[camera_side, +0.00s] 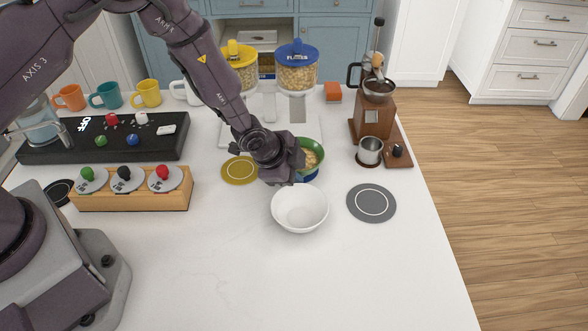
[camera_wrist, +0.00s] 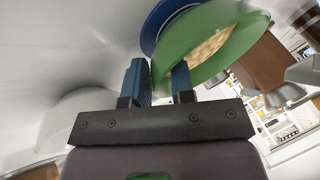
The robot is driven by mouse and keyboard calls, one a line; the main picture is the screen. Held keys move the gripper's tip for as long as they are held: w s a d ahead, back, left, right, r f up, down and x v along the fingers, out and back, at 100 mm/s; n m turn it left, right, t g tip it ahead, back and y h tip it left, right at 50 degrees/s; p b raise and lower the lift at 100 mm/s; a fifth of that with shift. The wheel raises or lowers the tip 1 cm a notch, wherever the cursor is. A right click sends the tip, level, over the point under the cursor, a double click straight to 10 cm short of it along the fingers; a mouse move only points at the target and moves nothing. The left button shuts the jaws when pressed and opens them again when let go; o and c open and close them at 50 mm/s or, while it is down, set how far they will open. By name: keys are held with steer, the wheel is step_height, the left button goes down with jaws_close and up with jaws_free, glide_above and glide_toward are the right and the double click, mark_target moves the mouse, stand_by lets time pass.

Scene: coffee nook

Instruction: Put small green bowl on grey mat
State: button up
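The small green bowl (camera_side: 318,147) holds pale cereal pieces and sits over a blue bowl (camera_side: 312,175), left of the coffee grinder. In the wrist view the green bowl (camera_wrist: 190,35) and the blue bowl (camera_wrist: 152,25) overlap at the top. My gripper (camera_side: 293,168) is at the green bowl's left side and hides part of it. In the wrist view my fingers (camera_wrist: 158,80) are apart, with the bowl's green edge between them; I cannot see firm contact. The grey mat (camera_side: 371,190), round with a thin white ring, lies bare to the right.
A white bowl (camera_side: 300,213) stands close in front of my gripper, left of the grey mat. A yellow mat (camera_side: 239,170) lies to the left. The wooden grinder (camera_side: 373,115) and a metal cup (camera_side: 370,151) stand behind the grey mat. The front counter is clear.

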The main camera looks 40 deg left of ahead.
steer(key=shift+c, duration=0.2)
jaws_close()
steer(key=shift+d, duration=0.1)
steer(key=shift+s+d, duration=0.65)
steer(key=shift+o, duration=1.8)
jaws_free()
